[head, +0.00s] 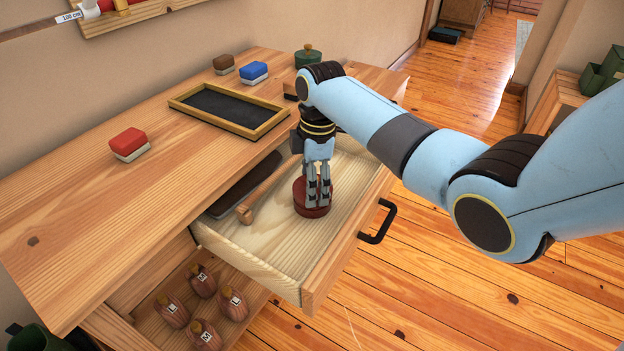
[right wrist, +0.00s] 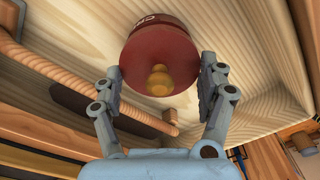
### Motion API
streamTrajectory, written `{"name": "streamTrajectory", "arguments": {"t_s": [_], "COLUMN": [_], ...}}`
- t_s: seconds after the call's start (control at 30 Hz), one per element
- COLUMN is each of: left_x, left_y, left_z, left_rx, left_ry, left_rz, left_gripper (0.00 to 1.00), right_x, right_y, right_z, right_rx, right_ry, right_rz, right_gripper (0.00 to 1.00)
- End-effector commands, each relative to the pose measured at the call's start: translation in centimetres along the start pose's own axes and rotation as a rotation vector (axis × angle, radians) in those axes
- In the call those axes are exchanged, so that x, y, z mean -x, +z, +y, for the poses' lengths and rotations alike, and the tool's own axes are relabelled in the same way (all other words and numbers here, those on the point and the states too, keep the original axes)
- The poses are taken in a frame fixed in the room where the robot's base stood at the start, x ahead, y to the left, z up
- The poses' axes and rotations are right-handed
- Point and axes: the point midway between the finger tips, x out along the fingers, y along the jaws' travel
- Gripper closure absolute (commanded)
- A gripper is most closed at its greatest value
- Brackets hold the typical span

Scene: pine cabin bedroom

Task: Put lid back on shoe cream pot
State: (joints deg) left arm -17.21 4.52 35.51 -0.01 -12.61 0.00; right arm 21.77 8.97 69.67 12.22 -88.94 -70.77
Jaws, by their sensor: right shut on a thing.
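The red shoe cream pot (head: 311,212) stands in the open drawer, partly hidden behind my right gripper (head: 318,202). In the right wrist view, the dark red lid (right wrist: 139,72) with a yellowish wooden knob (right wrist: 158,81) faces the camera. Behind it, part of the pot's side (right wrist: 152,24) shows cut-off pale lettering. The fingers of my right gripper are on both sides of the lid's edge, shut on the lid. The lid looks in line with the pot; I cannot tell whether it is fully seated. My left gripper is not in view.
The drawer (head: 262,247) also holds a wooden-handled tool (head: 262,194) left of the pot. On the desk are a dark framed tray (head: 222,105), a green knobbed pot (head: 308,56) and red, blue and brown blocks. Several wooden weights sit on the lower shelf.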

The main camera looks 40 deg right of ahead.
Motion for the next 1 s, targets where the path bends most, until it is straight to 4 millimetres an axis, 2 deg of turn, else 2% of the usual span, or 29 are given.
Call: {"name": "streamTrajectory", "arguments": {"t_s": [1.0], "left_x": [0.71], "left_y": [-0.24], "left_z": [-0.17], "left_rx": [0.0], "left_ry": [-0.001], "left_rz": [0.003], "left_gripper": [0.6], "right_x": [0.02], "right_y": [-0.01], "right_z": [0.0], "right_rx": [0.0], "right_ry": [0.0], "right_rz": [0.0], "right_gripper": [0.51]}}
